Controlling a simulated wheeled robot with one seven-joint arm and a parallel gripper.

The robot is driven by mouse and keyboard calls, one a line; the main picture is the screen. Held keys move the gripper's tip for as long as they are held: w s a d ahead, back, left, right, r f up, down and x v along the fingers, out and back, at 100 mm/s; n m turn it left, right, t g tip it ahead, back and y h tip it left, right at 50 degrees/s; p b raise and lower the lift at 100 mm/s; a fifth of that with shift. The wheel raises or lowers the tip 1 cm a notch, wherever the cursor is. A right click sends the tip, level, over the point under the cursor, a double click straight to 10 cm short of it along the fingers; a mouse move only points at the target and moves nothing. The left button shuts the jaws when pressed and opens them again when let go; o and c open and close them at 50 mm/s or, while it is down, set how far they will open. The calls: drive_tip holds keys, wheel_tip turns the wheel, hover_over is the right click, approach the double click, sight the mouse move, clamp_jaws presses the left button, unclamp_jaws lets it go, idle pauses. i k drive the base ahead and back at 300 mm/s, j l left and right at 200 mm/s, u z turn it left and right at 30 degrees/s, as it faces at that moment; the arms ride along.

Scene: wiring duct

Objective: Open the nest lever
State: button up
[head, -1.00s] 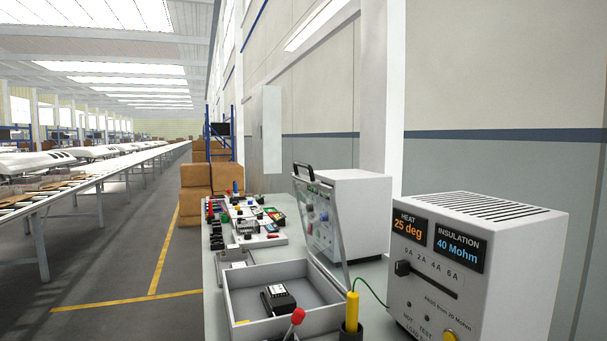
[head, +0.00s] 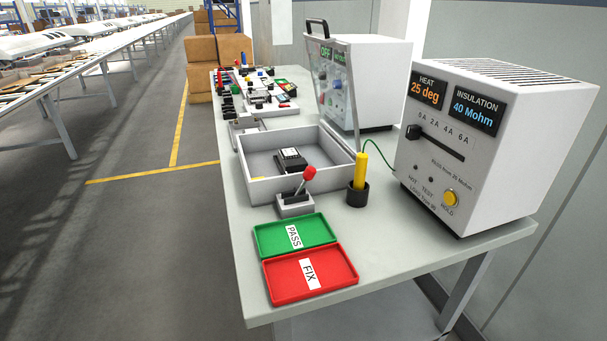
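A lever with a red ball knob (head: 309,173) stands on a small grey block (head: 295,206) at the front wall of a grey open box (head: 257,188). The lever leans up and to the right. No label shows that this is the nest lever. A black module with a white label (head: 291,160) lies inside the box. My gripper is not in view, and nothing touches the lever.
A green PASS tray (head: 270,238) and a red FIX tray (head: 335,284) lie in front. A yellow probe in a black holder (head: 359,187) and a white tester (head: 480,215) stand to the right. Another white unit (head: 385,85) and several small parts are farther back.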

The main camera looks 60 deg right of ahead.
sight(310, 173)
drive_tip(key=k+l+z, duration=0.15)
drive_tip(key=l+z, duration=0.15)
drive_tip(key=k+l+z, duration=0.1)
drive_tip(key=l+z, duration=0.55)
drive_tip(key=l, duration=0.15)
drive_tip(key=k, duration=0.05)
